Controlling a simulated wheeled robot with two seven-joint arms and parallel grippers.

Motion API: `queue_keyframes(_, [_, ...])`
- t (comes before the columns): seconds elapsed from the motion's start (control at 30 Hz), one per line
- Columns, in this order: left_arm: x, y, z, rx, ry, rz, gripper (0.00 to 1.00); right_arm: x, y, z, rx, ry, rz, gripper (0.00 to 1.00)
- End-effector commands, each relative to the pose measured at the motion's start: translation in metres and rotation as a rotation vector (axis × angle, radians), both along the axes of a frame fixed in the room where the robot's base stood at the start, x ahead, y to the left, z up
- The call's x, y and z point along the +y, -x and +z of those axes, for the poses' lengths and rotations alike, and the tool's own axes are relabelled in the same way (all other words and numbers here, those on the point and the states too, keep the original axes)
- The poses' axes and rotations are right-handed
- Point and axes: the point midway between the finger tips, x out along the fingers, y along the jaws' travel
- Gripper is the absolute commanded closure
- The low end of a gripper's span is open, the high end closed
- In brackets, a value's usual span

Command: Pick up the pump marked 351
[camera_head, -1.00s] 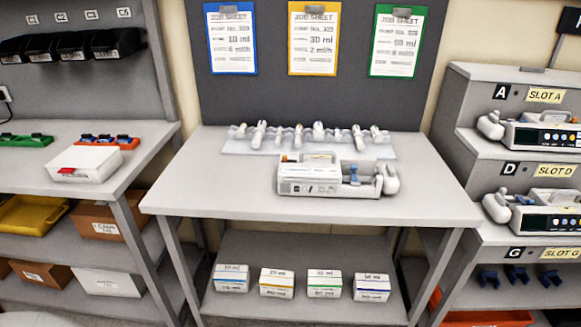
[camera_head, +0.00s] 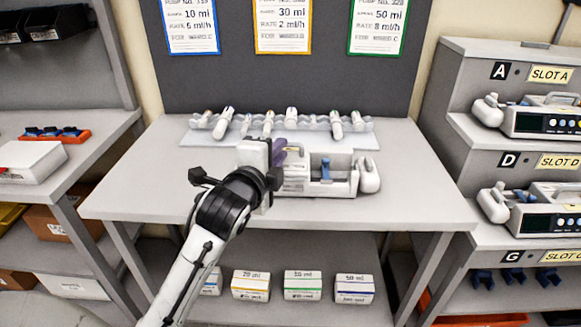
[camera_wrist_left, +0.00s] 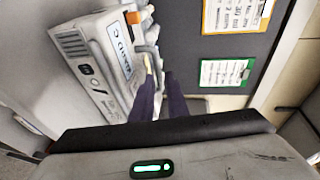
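A white pump (camera_head: 325,182) stands on the middle table, with a blue part in its front recess and a rounded clamp at its right end. No 351 marking is legible on it. My left gripper (camera_head: 281,152) is at the pump's left part, close to its handle, and hides the left end. In the left wrist view the pump (camera_wrist_left: 90,62) shows tilted on the left, with an orange part on top. The two dark purple fingers (camera_wrist_left: 161,97) there are apart, beside the pump's handle side; whether they touch it is unclear. My right gripper is out of view.
Behind the pump a clear rack (camera_head: 362,141) holds several syringes. Shelves at the right hold pumps at slot A (camera_head: 545,118) and slot D (camera_head: 545,208). Small boxes (camera_head: 303,285) stand on the lower shelf. The table's right front (camera_head: 425,205) is bare.

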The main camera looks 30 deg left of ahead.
Motion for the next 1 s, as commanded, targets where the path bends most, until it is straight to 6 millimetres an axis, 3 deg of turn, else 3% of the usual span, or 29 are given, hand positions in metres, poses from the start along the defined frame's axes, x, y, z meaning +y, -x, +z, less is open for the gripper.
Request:
queue_keyframes(0.33, [0.012, -0.042, -0.010, -0.001, 0.003, -0.001, 0.86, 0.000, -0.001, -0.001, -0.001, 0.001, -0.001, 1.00])
queue_keyframes(0.57, [0.013, -0.045, -0.011, -0.001, 0.002, -0.002, 0.86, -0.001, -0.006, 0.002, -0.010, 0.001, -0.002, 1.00])
queue_keyframes(0.7, [0.013, -0.044, -0.011, -0.001, 0.002, -0.002, 1.00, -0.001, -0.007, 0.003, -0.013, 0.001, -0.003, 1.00])
queue_keyframes(1.0, [0.013, -0.044, -0.011, 0.000, 0.003, -0.002, 1.00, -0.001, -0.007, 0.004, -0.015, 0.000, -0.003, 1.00])
